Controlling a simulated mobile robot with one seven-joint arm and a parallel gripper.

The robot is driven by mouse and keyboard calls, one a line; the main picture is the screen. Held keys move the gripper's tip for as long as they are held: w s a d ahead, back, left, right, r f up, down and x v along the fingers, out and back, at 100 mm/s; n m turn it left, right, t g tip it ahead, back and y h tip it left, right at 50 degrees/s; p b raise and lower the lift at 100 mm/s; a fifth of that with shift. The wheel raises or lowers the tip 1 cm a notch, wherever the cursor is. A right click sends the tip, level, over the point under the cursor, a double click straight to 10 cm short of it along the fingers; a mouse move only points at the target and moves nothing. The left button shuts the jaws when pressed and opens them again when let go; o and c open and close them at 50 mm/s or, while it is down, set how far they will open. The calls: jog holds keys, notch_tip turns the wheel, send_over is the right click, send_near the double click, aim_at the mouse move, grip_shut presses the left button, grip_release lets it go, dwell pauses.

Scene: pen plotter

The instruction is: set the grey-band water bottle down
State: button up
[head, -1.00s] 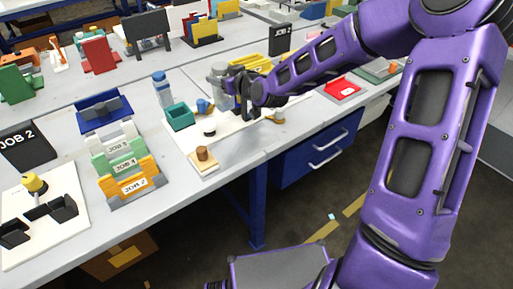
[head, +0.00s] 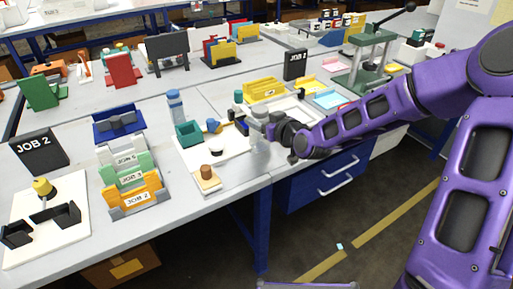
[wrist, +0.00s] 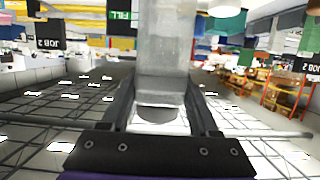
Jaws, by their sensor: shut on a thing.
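The grey-band water bottle (head: 259,138) is a pale grey, see-through cylinder, held upright at the table's right front part. My gripper (head: 257,125) is shut on it, reaching in from the right. In the wrist view the bottle (wrist: 166,55) stands between the two dark fingers (wrist: 164,108), and its top runs out of the picture. I cannot tell whether its base touches the table (head: 232,184).
Left of the bottle are a teal bin (head: 188,134), a blue-capped bottle (head: 175,107) and a brown block on a small board (head: 207,182). A green-topped item (head: 238,97) and a yellow holder (head: 266,90) stand behind. The table's front edge is close.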

aim_at(260, 135)
jog(key=shift+f+b, duration=0.5)
jog(key=shift+f, duration=2.4)
jog(key=shift+f, duration=0.2)
jog(key=o, duration=1.4)
jog(key=shift+c, duration=0.2)
jog(key=shift+r, duration=0.2)
jog(key=p+v, duration=0.2)
jog(key=v, duration=1)
